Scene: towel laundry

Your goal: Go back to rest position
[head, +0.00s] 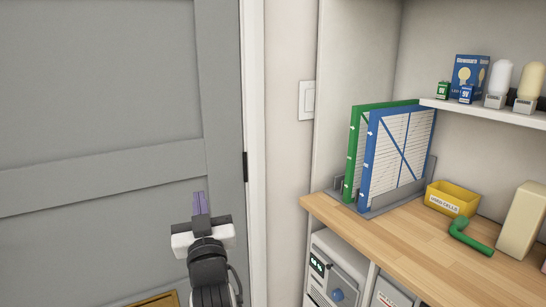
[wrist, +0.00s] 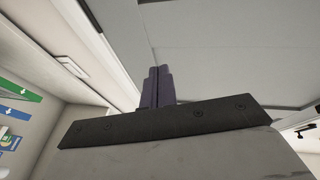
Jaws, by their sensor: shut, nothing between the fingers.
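My gripper (head: 199,203) is in the lower middle of the head view, raised in front of the grey door (head: 95,90). Its two purple fingers are together and hold nothing. In the wrist view the fingers (wrist: 157,86) stand side by side above the dark gripper plate, with a grey panelled surface behind them. The gripper is apart from the wooden counter, to its left.
To the right, a wooden counter (head: 405,236) holds green (head: 352,150) and blue (head: 398,155) framed filters, a yellow bin (head: 452,199) and a green bent piece (head: 470,240). A shelf (head: 500,114) above holds bulbs and batteries. A light switch (head: 307,100) is on the wall.

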